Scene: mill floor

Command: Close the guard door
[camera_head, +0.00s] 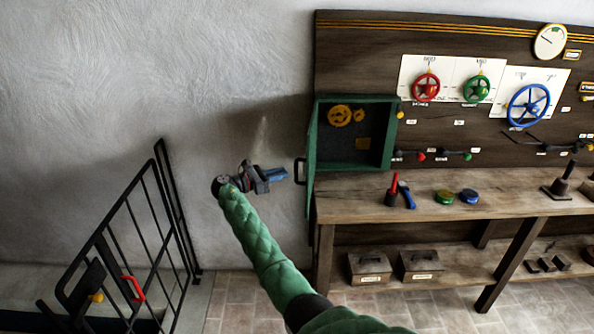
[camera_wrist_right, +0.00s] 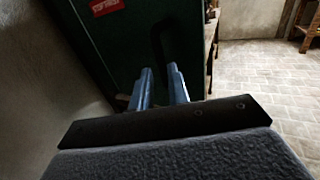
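The green guard door (camera_head: 310,160) stands open, seen nearly edge-on at the left side of a green box (camera_head: 391,130) with yellow gears (camera_head: 340,116) inside. A black handle (camera_head: 299,172) is on the door's outer face. My right gripper (camera_head: 286,174) is just left of the handle, its blue fingers pointing toward it. In the right wrist view the fingers (camera_wrist_right: 161,84) are apart with nothing seen between them. The door's face (camera_wrist_right: 115,45) with a red label and the dark handle (camera_wrist_right: 159,42) lie beyond the fingertips. My left gripper is not in view.
A wooden bench (camera_head: 345,205) with tools stands below the box. Its back panel carries red, green and blue handwheels (camera_head: 529,105). A black barred gate (camera_head: 150,235) with a red handle is at the lower left. Bare wall lies left of the door.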

